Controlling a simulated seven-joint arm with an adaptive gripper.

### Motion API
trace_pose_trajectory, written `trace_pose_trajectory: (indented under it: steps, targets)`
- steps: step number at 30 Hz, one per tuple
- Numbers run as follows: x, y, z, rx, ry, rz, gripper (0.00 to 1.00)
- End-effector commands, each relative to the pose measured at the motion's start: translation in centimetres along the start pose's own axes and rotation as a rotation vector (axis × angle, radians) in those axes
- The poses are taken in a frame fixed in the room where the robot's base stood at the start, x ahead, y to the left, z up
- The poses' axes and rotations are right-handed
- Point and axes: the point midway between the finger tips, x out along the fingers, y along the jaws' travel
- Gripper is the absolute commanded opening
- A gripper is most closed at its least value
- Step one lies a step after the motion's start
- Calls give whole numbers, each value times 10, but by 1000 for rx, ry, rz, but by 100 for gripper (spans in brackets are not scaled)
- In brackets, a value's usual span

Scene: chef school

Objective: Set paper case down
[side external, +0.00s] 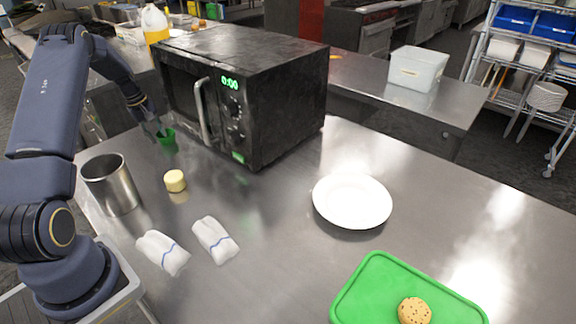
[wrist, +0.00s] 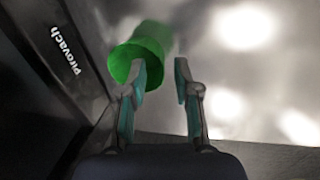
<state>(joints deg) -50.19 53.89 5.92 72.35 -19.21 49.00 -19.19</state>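The green paper case (side external: 168,140) is a small cup beside the microwave's front left, over the steel counter. I cannot tell whether its base rests on the counter. In the wrist view the paper case (wrist: 137,58) shows at the upper left, its rim facing the camera and part of it behind my left fingertip. My gripper (side external: 160,131) is right at the case. In the wrist view the fingers of my gripper (wrist: 165,80) are apart, with a gap between them. The left finger overlaps the case's rim; contact is unclear. The right finger is clear of it.
A black microwave (side external: 265,105) stands close right of the case. A white plate (side external: 352,201) and green tray (side external: 365,290) with a cookie (side external: 414,311) lie right.

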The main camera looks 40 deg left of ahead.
Motion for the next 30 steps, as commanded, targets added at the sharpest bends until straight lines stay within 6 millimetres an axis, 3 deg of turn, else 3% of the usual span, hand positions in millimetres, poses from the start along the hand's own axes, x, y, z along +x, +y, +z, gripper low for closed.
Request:
trace_pose_trajectory:
  steps: [9,16,20,23,27,30]
  targets:
    - [-72,0,-1,-1,3,1,31]
    - [-102,0,0,0,1,0,31]
    - [-124,17,21,62,8,9,31]
    - [-157,44,69,193,23,27,31]
    - [-212,70,175,473,53,62,31]
    - [-243,64,252,688,82,89,31]
